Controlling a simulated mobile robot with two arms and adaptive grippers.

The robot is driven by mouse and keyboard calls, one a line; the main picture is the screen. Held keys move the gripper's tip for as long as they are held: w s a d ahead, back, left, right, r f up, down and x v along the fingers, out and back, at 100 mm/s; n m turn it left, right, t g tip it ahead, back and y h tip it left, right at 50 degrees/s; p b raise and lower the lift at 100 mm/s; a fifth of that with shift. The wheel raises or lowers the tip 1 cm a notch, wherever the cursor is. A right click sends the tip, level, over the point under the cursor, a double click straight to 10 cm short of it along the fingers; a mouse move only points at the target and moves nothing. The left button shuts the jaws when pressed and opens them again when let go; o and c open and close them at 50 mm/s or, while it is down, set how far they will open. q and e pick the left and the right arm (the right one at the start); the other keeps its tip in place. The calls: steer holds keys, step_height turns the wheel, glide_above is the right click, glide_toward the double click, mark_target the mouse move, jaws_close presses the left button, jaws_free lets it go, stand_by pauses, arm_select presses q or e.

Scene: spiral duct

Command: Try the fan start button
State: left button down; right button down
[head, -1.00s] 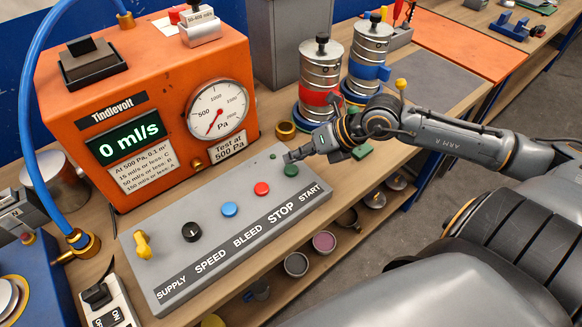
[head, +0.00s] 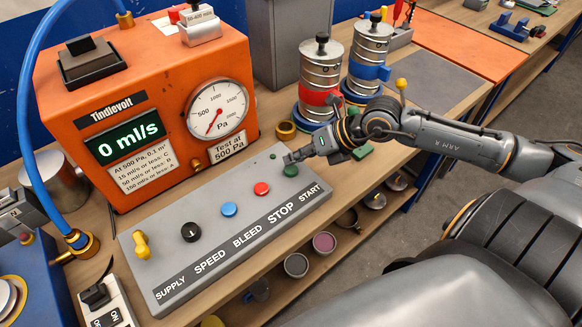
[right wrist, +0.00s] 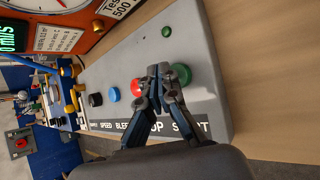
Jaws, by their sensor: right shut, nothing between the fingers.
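The green start button (head: 291,170) is at the right end of the grey control panel (head: 262,232), above the word START. My right gripper (head: 288,158) is shut and empty, with its fingertips just behind and above the green button in the head view. In the right wrist view the shut fingertips (right wrist: 160,70) lie between the red stop button (right wrist: 137,87) and the green button (right wrist: 181,74), partly covering both. I cannot tell whether they touch the green button. The orange tester (head: 150,110) reads 0 ml/s, and its gauge (head: 217,110) needle points low. My left gripper is not in view.
The red stop button (head: 262,188), blue bleed button (head: 229,209), black speed knob (head: 191,231) and yellow supply lever (head: 141,245) line the panel. Metal duct pieces with a red band (head: 318,97) and a blue band (head: 370,70) stand behind my right arm.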

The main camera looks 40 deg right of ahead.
mark_target(295, 169)
steer(key=shift+f, duration=0.1)
stand_by(0.4)
steer(key=shift+f+b, duration=0.3)
steer(key=shift+b, duration=0.05)
steer(key=shift+f+b, duration=0.35)
steer(key=shift+f, duration=0.15)
stand_by(0.5)
stand_by(0.3)
steer(key=shift+r+p, duration=0.75)
steer(key=shift+r, duration=0.15)
steer(key=shift+r, duration=0.1)
step_height(295, 169, up, 5)
steer(key=p, duration=0.4)
